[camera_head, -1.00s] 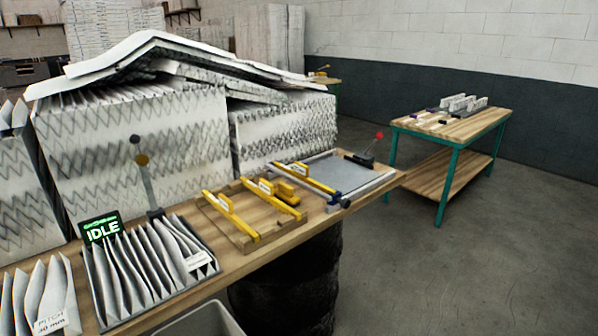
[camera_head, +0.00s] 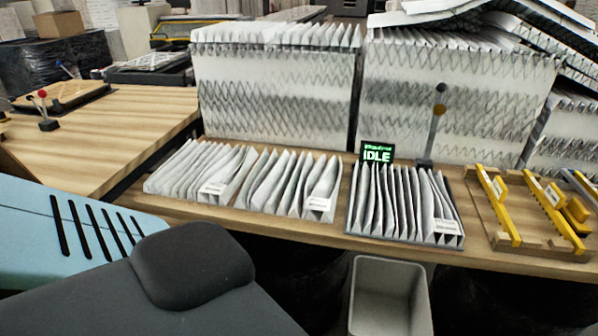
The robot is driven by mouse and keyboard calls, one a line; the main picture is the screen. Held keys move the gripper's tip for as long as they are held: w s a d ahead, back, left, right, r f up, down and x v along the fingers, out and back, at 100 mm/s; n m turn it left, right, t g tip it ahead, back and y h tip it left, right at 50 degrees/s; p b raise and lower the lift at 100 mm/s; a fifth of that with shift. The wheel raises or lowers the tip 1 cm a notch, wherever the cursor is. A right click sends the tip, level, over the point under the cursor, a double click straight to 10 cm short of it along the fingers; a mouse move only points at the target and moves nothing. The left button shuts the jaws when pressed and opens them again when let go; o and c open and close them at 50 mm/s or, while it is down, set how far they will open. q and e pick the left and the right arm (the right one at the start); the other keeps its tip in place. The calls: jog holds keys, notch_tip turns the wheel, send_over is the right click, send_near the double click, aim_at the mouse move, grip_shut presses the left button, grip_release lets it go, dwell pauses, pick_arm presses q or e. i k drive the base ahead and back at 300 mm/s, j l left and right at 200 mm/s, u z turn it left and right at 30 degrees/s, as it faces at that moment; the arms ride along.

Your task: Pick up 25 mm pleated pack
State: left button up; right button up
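Three white pleated packs lie in a row on the wooden bench. The left pack (camera_head: 190,170) and the middle pack (camera_head: 275,180) lie on the bench top. The right pack (camera_head: 390,203) sits on a dark flat tray beside a small green-lit display (camera_head: 377,152) reading IDLE. Each pack has a white label near its front right corner, but the labels are too small to read now, so I cannot tell which pack is 25 mm. Neither of my grippers is in view.
Large pleated blocks (camera_head: 275,90) stand behind the packs. A wooden jig with yellow bars (camera_head: 497,205) lies to the right. A grey bin (camera_head: 390,295) is below the bench's front edge. Another wooden table (camera_head: 120,130) at left has much bare top.

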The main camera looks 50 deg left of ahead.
aim_at(207, 173)
jog(key=u, duration=1.35)
